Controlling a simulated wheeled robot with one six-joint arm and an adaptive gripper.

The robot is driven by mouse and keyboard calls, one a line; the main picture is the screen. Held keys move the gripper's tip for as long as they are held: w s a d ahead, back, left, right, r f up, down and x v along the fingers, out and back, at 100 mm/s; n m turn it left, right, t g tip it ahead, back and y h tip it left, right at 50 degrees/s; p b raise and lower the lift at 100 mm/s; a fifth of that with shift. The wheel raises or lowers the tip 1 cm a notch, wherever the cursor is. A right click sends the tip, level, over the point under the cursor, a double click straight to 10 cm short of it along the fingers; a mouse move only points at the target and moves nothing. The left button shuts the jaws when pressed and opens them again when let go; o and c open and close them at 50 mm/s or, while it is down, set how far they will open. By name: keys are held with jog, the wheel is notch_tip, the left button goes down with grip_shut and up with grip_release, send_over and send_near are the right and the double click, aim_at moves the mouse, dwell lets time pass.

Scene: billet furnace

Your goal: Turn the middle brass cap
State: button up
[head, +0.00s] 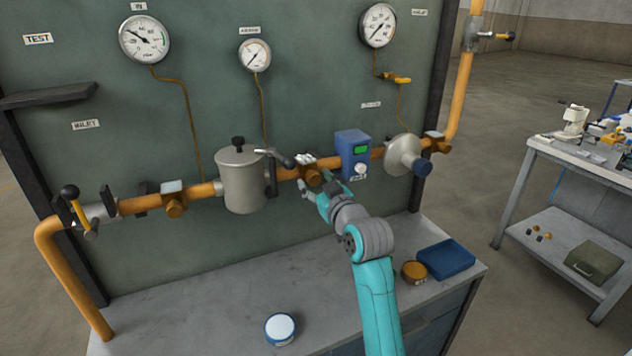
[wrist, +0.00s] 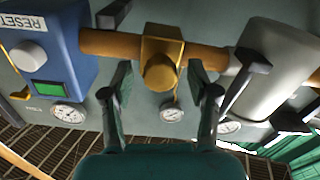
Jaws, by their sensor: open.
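The middle brass cap (head: 313,174) is on the orange pipe between the grey canister and the blue box. It also shows in the wrist view (wrist: 160,74), as a round cap on a square brass block. My gripper (head: 316,185) is in front of this cap, with its jaws apart. In the wrist view my gripper (wrist: 166,88) is open and empty, one finger on each side of the cap in the picture. I see no finger touching it; the exact depth is unclear. Another brass cap (head: 176,208) is on the pipe to the left.
The grey canister (head: 243,183) and a black-tipped lever (head: 281,159) are close on the left. The blue box (head: 353,153) is close on the right. A white-topped tin (head: 280,328), an orange tin (head: 413,272) and a blue tray (head: 446,260) are on the bench below.

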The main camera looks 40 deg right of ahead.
jog(key=shift+w, duration=0.3)
grip_shut()
jog(key=shift+m, duration=0.3)
jog(key=m, duration=1.2)
jog(key=shift+m, duration=0.4)
dwell(0.4)
